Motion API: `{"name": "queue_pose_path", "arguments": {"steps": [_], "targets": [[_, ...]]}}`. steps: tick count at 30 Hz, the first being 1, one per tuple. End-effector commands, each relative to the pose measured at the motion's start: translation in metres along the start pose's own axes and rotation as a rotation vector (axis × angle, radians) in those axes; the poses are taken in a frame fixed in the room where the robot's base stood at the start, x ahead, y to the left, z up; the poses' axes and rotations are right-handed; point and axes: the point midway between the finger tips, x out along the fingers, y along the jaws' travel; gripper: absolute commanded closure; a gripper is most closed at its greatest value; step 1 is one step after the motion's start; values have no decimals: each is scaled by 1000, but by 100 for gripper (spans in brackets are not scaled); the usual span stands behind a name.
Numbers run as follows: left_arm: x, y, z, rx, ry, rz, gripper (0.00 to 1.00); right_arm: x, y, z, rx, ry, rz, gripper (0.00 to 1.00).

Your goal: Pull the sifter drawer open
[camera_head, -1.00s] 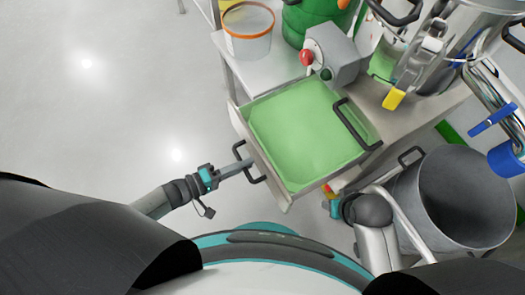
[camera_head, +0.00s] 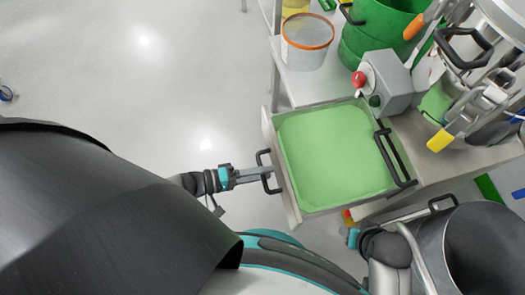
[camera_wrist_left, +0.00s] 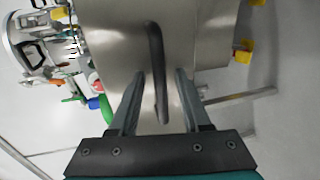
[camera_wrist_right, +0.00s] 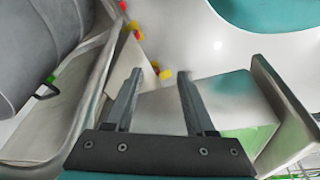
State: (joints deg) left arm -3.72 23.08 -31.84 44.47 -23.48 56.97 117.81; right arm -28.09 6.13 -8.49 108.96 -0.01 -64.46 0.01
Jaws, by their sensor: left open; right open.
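The sifter drawer (camera_head: 293,192) stands out from the bench, with a flat green surface (camera_head: 330,155) inside it. Its black front handle (camera_head: 268,160) faces my left arm. My left gripper (camera_head: 266,174) is at this handle. In the left wrist view the handle (camera_wrist_left: 155,50) lies between the two spread fingers (camera_wrist_left: 160,73), with gaps on both sides, before the grey metal front. My right gripper is open in the right wrist view (camera_wrist_right: 156,75), with nothing between its fingers. In the head view its fingers are mostly hidden near the drawer's lower corner.
A second black handle (camera_head: 396,157) is at the drawer's far side. A grey box with a red knob (camera_head: 385,80), a clear orange-rimmed bucket (camera_head: 306,42) and a green drum (camera_head: 380,30) stand behind. A large grey bin (camera_head: 470,250) is at right.

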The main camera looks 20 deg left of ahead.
Motion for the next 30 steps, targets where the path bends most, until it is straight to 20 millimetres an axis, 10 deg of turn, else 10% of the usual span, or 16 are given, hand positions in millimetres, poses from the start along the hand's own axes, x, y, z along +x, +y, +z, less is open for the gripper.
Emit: {"name": "queue_pose_path", "arguments": {"steps": [11, 30], "targets": [[-19, 0, 0, -1, 0, -4, 53, 2, 0, 2, 1, -6, 0, 45], [-146, 0, 0, 0, 0, -2, 53, 24, 0, 25, -2, -50, -1, 45]]}}
